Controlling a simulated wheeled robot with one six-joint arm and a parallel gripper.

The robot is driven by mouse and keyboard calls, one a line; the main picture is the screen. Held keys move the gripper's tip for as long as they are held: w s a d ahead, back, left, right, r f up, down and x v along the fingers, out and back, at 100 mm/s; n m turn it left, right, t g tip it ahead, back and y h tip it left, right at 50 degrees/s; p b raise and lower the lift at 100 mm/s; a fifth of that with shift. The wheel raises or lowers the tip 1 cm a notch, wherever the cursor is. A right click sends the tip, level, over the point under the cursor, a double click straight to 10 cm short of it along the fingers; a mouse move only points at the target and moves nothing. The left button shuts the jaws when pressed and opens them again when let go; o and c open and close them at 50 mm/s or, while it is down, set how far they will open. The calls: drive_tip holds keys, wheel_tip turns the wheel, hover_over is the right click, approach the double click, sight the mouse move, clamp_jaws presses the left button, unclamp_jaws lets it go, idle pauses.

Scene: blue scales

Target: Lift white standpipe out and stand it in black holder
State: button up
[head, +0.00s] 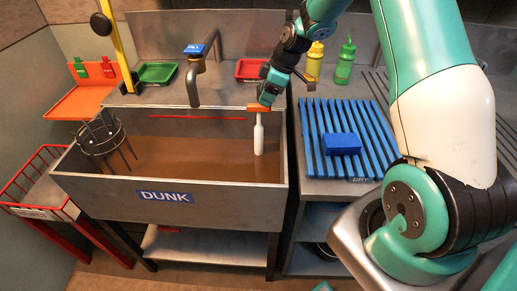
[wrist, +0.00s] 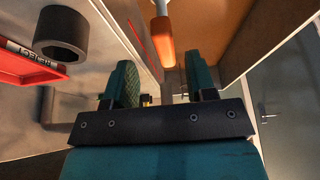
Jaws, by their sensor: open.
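The white standpipe (head: 258,138) stands upright in the brown water of the sink (head: 100,187), near its right end. Its orange top (head: 259,108) is just below and left of my gripper (head: 266,98). In the wrist view, the orange top (wrist: 166,45) lies ahead of my open gripper (wrist: 162,88), in line with the gap between the fingers. No contact shows. A short black hollow cylinder (wrist: 62,32), which looks like the black holder, is beside a red tray (wrist: 25,68) at left. In the head view I cannot make the holder out clearly near my arm.
A blue slatted rack (head: 345,115) with a blue block (head: 341,144) is to the right. Yellow (head: 315,60) and green (head: 345,62) bottles stand behind.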

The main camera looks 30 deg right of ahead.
sight(259, 111)
drive_tip(key=shift+s+p+x, duration=0.2)
drive_tip(key=shift+p+x, duration=0.65)
drive_tip(key=shift+x, duration=2.15)
drive_tip(key=shift+a+r, duration=0.1)
drive_tip(key=shift+a, duration=0.1)
clamp_jaws()
